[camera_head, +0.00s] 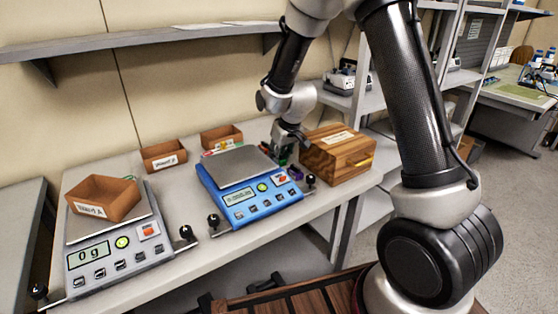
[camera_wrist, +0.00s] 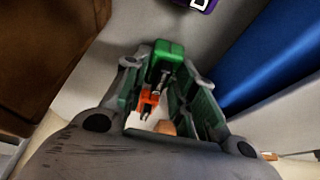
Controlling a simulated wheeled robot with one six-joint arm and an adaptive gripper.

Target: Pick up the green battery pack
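The green battery pack (camera_wrist: 166,58) shows in the wrist view between the fingertips of my gripper (camera_wrist: 168,72). A gap shows on its right side; I cannot tell whether the left finger touches it. In the head view, my gripper (camera_head: 287,143) points down between the blue scale and the wooden box. A small patch of green (camera_head: 283,158) shows just below it, mostly hidden by the fingers. The fingers look apart. An orange part (camera_wrist: 150,102) with dark metal pieces shows between the fingers in the wrist view.
The blue scale (camera_head: 238,202) stands close left of my gripper and the wooden box (camera_head: 340,160) close right. A purple item (camera_head: 296,173) lies in front. Two brown bins (camera_head: 163,156) (camera_head: 221,137) stand behind. A grey scale (camera_head: 124,262) with a bin is at left.

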